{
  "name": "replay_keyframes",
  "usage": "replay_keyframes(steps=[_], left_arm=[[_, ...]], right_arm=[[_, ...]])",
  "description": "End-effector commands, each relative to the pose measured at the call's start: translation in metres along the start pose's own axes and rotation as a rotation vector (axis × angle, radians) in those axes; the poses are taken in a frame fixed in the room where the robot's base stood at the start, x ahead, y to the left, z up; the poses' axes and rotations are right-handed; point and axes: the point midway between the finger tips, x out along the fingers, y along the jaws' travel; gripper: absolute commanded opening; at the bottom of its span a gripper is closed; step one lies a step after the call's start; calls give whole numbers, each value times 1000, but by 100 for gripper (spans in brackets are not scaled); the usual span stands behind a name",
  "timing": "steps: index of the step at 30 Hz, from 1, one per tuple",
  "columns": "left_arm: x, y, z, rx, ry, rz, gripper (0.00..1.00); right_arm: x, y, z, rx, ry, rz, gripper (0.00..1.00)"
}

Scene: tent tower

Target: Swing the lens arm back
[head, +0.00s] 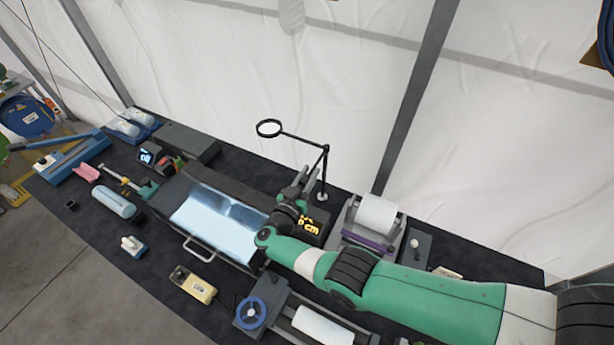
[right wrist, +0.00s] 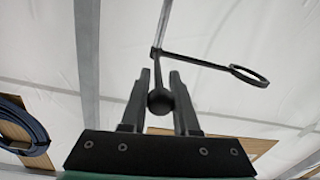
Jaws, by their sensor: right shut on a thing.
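The lens arm (head: 302,139) is a thin black bar with a ring lens (head: 269,128) at its left end. It joins a thin upright post (head: 324,175) with a pale foot on the table. My right gripper (head: 300,182) is just left of the post, below the lens arm. In the right wrist view, its two fingers (right wrist: 160,78) are shut on a black ball knob (right wrist: 160,102). The lens arm (right wrist: 195,61) reaches right there, ending in the ring (right wrist: 249,75). My left gripper is not in view.
A white roll (head: 376,214) on a stand is to the right. A blue handwheel (head: 251,313) and a yellow box (head: 192,284) are in front. The white tent wall rises behind.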

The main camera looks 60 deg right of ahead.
Motion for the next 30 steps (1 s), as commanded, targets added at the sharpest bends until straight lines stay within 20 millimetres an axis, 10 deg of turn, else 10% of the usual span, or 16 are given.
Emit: replay_keyframes(steps=[3,4,8,20,30], left_arm=[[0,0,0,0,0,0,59],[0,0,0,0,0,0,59],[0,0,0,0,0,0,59],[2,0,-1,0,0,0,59],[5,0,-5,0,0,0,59]], right_arm=[[0,-2,0,3,-1,-6,0],[0,-2,0,3,-1,-6,34],[0,-2,0,2,-1,-5,58],[-9,-2,-1,1,0,-7,59],[-84,-2,0,3,0,-10,59]])
